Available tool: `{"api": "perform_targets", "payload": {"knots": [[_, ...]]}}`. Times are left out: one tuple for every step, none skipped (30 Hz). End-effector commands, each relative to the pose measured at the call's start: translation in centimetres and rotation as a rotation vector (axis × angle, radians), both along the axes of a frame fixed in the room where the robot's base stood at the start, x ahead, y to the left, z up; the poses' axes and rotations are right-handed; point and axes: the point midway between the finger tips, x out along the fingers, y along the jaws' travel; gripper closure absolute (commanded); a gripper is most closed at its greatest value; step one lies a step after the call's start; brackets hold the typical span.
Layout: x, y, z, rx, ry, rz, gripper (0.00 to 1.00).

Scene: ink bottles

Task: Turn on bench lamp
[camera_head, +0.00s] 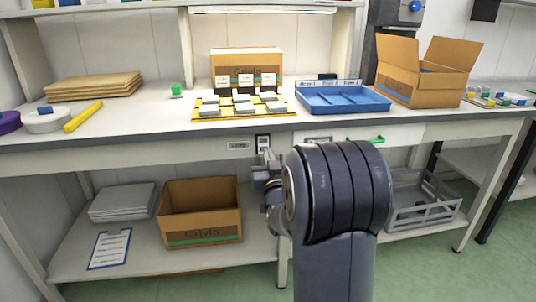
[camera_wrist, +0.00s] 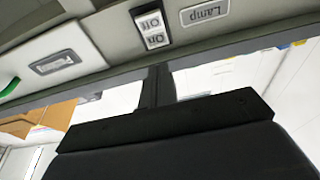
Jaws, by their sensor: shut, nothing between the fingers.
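The lamp switch (camera_head: 263,142) is a small plate with a dark surround on the front edge of the bench. In the wrist view the switch (camera_wrist: 152,28) appears upside down, with "On" and "Off" markings; I cannot tell which side is pressed. A "Lamp" label (camera_wrist: 204,11) is beside it. The lamp strip (camera_head: 262,10) under the upper shelf looks bright. My gripper (camera_head: 268,158) is shut and empty, just below the switch in the head view. In the wrist view its fingertips (camera_wrist: 158,70) point toward the switch; contact is not visible.
Above, the bench holds a blue tray (camera_head: 343,99), an open carton (camera_head: 423,75) and a yellow mat (camera_head: 205,115) with ink bottles. A drawer with a green handle (camera_head: 368,140) is right of the switch. Below, a shelf holds a cardboard box (camera_head: 200,210) and a grey crate (camera_head: 425,213).

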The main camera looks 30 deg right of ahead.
Motion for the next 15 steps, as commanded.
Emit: {"api": "perform_targets", "payload": {"knots": [[-0.7,0.2,0.2,0.0,0.0,0.0,1.0],[-1.2,0.3,0.3,0.0,-0.001,-0.001,1.0],[-1.7,0.5,0.2,0.0,-0.001,-0.001,1.0],[-2.2,0.6,0.2,0.0,0.0,-0.001,1.0],[-2.7,0.7,0.3,0.0,0.0,-0.001,1.0],[-3.3,0.9,0.2,0.0,0.0,-0.001,1.0],[-3.8,1.0,0.3,0.0,-0.001,-0.001,1.0],[-4.3,1.2,0.2,0.0,0.0,-0.001,1.0],[-4.9,1.4,0.2,0.0,0.0,-0.001,1.0],[-5.3,1.5,0.2,0.0,0.0,-0.001,1.0],[-5.7,1.6,0.2,0.0,-0.001,-0.001,1.0],[-6.2,1.7,0.2,0.0,-0.001,-0.001,1.0],[-6.5,1.8,0.2,0.0,-0.001,-0.001,1.0],[-6.7,1.9,0.2,0.0,0.0,0.0,1.0],[-7.0,2.0,0.1,0.0,-0.001,0.0,1.0]]}}
